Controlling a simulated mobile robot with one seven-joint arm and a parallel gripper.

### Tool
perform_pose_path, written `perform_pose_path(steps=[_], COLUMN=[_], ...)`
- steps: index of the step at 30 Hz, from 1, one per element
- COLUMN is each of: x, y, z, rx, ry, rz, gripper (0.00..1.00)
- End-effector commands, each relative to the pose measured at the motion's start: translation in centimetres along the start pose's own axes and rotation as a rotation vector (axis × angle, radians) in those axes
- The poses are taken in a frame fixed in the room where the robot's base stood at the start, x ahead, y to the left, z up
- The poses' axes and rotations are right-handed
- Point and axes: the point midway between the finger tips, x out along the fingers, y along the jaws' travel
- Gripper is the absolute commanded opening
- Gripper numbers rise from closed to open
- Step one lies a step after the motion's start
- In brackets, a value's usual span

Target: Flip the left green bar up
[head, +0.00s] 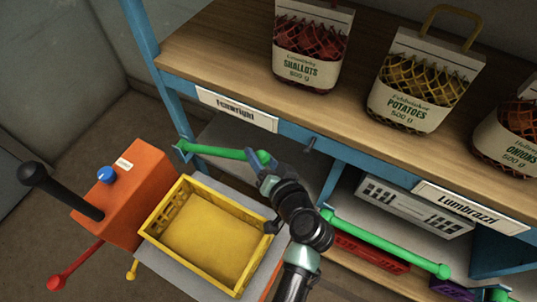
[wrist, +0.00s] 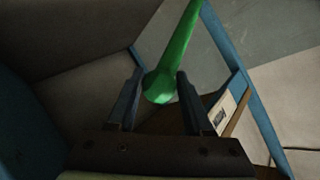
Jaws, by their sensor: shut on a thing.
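The left green bar (head: 225,152) runs across the front of the shelf bay under the "Fennwright" label in the head view. Its left end sits at the blue post. My gripper (head: 265,180) is at the bar's right end. In the wrist view the green bar (wrist: 178,50) reaches away from between the two dark fingers, and its rounded end lies between the fingertips of my gripper (wrist: 160,88). The fingers are shut on this end. The second green bar (head: 385,243) spans the right bay under the "Lumbrazzi" label.
A yellow crate (head: 160,240) stands in front of the left bay, beside an orange box (head: 133,190) with a black lever and a blue knob. Sacks of shallots (head: 308,45), potatoes (head: 418,85) and onions (head: 512,135) stand on the wooden shelf. A grey crate (head: 410,207) is behind the right bar.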

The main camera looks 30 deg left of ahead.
Motion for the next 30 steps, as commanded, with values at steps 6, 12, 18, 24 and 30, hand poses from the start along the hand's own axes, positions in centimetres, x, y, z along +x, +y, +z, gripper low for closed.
perform_pose_path(steps=[6,12,18,24,30], x=[-0.3,0.2,0.7,1.0,1.1], y=[-3.5,-5.7,-7.0,-7.6,-7.7], z=[-2.6,-3.6,-4.2,-4.4,-4.3], rx=[-0.068,-0.116,-0.148,-0.165,-0.172], ry=[-0.056,-0.096,-0.125,-0.139,-0.146], rz=[0.080,0.138,0.180,0.204,0.213], gripper=[0.00,0.00,0.00,0.00,0.00])
